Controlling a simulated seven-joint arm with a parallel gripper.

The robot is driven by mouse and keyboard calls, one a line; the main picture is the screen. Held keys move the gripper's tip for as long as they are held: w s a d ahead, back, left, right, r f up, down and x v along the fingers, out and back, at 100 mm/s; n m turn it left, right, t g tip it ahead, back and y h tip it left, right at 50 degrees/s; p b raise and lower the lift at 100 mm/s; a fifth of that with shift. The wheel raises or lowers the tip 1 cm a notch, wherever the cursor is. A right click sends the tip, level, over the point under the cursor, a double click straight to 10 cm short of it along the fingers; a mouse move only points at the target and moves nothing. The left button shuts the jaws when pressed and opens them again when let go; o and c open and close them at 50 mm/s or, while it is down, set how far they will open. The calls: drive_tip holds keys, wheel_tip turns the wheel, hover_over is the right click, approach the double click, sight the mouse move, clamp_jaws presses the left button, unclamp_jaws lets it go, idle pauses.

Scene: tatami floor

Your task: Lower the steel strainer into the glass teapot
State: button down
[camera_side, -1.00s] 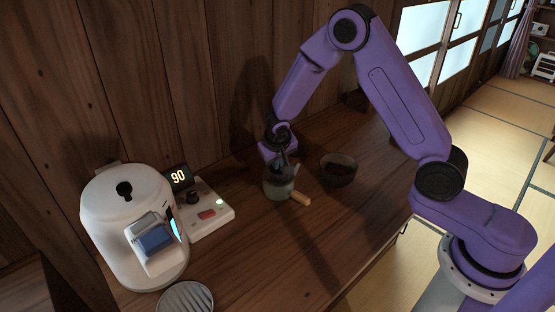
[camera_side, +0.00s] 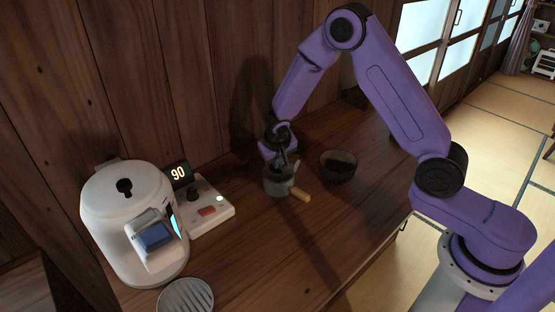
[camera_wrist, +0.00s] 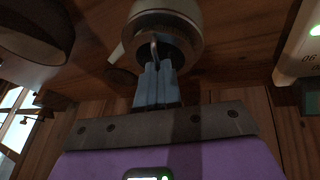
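The glass teapot (camera_side: 278,186) stands upright on the wooden counter, its wooden handle (camera_side: 301,195) pointing to the lower right. Its round rim also shows in the wrist view (camera_wrist: 168,14). My gripper (camera_side: 284,163) points down right over the teapot mouth. In the wrist view its blue fingers (camera_wrist: 157,72) are close together on the thin looped handle of the steel strainer (camera_wrist: 154,48). The strainer's dark body appears within the teapot's mouth, but its depth is hidden by the fingers and shadow.
A dark bowl (camera_side: 338,168) stands just right of the teapot. A white kettle-like machine (camera_side: 125,205) and a control panel (camera_side: 205,210) reading 90 stand to the left. A round slatted dish (camera_side: 186,297) lies in front.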

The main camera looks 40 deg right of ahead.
drive_tip(key=shift+f, duration=0.4)
idle(0.4)
drive_tip(key=c, duration=1.2)
unclamp_jaws()
drive_tip(key=shift+c, duration=0.2)
drive_tip(key=shift+r, duration=0.1)
drive_tip(key=v, duration=1.7)
drive_tip(key=shift+r, duration=0.15)
drive_tip(key=s+d+n+g+y, duration=0.1)
drive_tip(key=s+n, duration=0.6)
drive_tip(key=s, duration=0.9)
drive_tip(key=s+d+n+g+y, duration=0.2)
drive_tip(key=s+n, duration=0.6)
drive_tip(key=s, duration=0.8)
drive_tip(key=shift+r+g+y, duration=0.3)
drive_tip(key=shift+y, duration=0.1)
